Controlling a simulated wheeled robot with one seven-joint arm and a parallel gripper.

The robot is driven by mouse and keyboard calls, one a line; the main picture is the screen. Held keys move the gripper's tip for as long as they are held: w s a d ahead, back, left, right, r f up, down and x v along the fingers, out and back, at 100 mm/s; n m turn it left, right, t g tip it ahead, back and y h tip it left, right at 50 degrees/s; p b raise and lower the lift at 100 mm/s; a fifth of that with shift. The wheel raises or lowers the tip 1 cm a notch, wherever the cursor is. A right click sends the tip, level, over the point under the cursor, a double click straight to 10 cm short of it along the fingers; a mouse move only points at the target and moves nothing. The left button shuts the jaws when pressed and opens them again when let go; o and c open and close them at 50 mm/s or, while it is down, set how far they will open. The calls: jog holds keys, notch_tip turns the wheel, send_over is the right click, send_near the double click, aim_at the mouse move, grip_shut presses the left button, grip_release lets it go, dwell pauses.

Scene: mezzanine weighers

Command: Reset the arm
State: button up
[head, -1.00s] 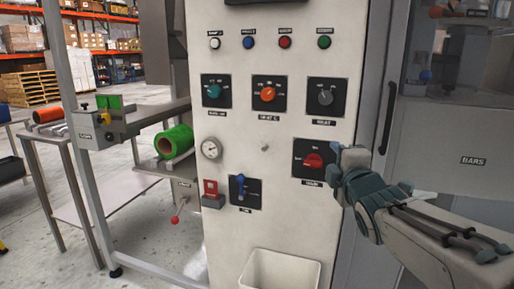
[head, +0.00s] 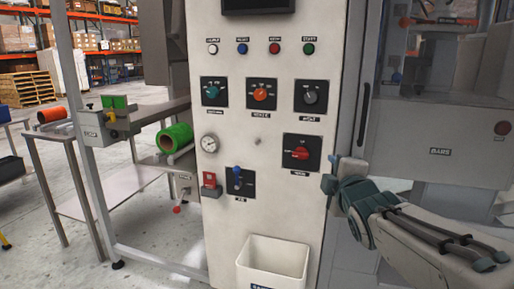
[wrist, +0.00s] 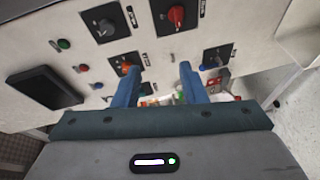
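My gripper (head: 336,182) is at the right of the head view, just below and right of the red rotary switch (head: 301,153) on the white control panel (head: 257,205). In the wrist view the two blue fingers of my gripper (wrist: 158,86) stand apart with nothing held between them. The wrist view also shows the red rotary switch (wrist: 176,16) and the orange knob (wrist: 126,66) beyond the fingers. I cannot tell the exact distance from the fingertips to the panel.
The panel also carries a teal knob (head: 212,91), a grey knob (head: 310,96), a blue lever (head: 238,178) and a gauge (head: 209,143). A white bin (head: 272,262) sits low at its front. A door handle (head: 361,113) is on the right. A green roll (head: 175,138) lies left.

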jog(key=s+a+f+m+g+p, duration=0.1)
jog(key=s+m+g+p, duration=0.6)
jog(key=s, duration=0.4)
jog(key=s+a+f+m+g+p, duration=0.1)
jog(key=s+f+m+g+p, duration=0.1)
jog(key=s+m+g+p, duration=0.4)
jog(key=shift+s+m+g+h+p, duration=0.3)
jog(key=shift+s+m+g+p, duration=0.1)
jog(key=shift+s+m+p, duration=1.85)
jog(key=shift+s+d, duration=0.1)
jog(key=shift+s, duration=0.05)
